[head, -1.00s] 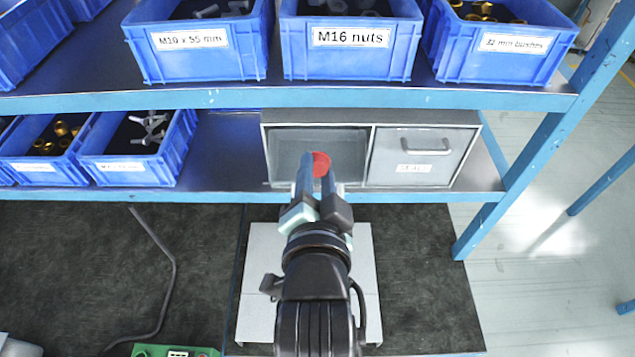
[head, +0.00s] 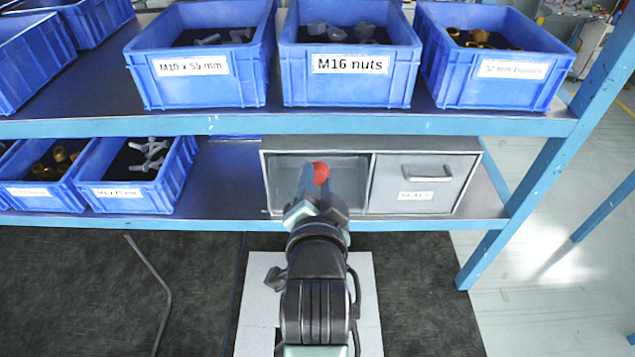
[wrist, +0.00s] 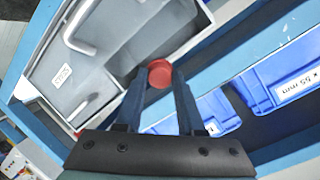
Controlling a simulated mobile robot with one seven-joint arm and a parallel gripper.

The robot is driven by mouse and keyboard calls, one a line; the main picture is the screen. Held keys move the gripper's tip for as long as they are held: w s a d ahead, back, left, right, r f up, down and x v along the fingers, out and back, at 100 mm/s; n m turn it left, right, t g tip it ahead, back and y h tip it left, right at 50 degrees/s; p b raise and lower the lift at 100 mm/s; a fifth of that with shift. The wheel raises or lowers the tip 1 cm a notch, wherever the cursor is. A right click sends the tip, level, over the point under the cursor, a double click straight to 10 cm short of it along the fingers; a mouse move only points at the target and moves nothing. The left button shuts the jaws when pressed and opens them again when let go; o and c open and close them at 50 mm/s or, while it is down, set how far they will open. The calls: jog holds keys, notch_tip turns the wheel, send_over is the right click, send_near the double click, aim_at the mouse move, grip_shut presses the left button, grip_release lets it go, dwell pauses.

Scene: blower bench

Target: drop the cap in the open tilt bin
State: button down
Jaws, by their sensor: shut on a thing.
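The red cap (head: 320,172) is held at the fingertips of my gripper (head: 314,180), which is shut on it. It also shows between the fingertips in the wrist view (wrist: 160,73). In the head view the cap overlaps the upper part of the open tilt bin (head: 345,180), the left compartment of a grey unit on the lower shelf. My fingers and wrist hide part of this bin's front. How far the cap is from the opening in depth I cannot tell.
Right of the open bin is a shut grey bin (head: 400,190) with a handle and label. Above is the upper shelf edge (head: 200,126) with blue boxes such as the M16 nuts box (head: 345,93). More blue boxes (head: 130,195) stand left on the lower shelf.

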jog(key=shift+c, duration=2.2)
grip_release()
jog(key=shift+s, duration=0.15)
jog(key=shift+s+b, duration=0.3)
jog(key=shift+s, duration=0.05)
jog(key=p+v, duration=0.4)
jog(key=v, duration=0.8)
jog(key=shift+r, duration=0.15)
